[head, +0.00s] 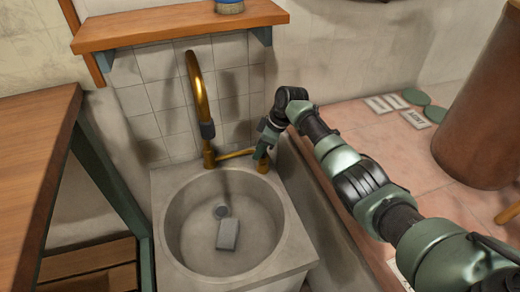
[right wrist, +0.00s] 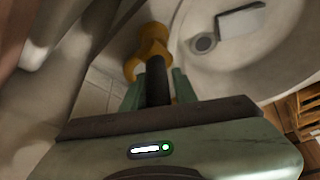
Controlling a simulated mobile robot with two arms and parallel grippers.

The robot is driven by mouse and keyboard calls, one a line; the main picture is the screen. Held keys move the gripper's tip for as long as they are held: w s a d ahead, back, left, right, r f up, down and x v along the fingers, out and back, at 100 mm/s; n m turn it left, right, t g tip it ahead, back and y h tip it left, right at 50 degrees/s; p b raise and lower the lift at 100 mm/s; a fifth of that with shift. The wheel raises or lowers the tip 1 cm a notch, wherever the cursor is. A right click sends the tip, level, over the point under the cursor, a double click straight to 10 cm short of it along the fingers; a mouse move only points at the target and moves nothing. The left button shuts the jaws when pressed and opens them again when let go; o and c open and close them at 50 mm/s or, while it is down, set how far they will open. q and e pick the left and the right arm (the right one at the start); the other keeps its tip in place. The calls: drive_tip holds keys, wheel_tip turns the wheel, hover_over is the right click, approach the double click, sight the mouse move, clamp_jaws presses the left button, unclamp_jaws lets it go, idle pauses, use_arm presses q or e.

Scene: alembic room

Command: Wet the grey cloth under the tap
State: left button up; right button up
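The grey cloth (head: 228,234) lies flat in the round stone basin (head: 180,225), beside the drain (head: 221,211). In the right wrist view the cloth (right wrist: 241,20) lies near the drain too. The brass tap (head: 200,90) arches over the basin, and no water shows under its spout. My right gripper (head: 263,153) is at the tap's brass side valve (head: 262,166), to the right of the spout. In the right wrist view its green fingers flank the dark tap lever (right wrist: 158,82) closely, with no clear gap. My left gripper is not in view.
A wooden shelf (head: 180,25) with a blue-rimmed item (head: 229,6) hangs above the tap. A wooden table (head: 35,150) stands at left. A brown cylindrical thing (head: 480,125) and flat cards (head: 415,118) are at right.

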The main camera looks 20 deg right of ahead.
drive_tip(key=shift+d, duration=0.1)
clamp_jaws()
drive_tip(key=shift+d, duration=0.25)
idle(0.8)
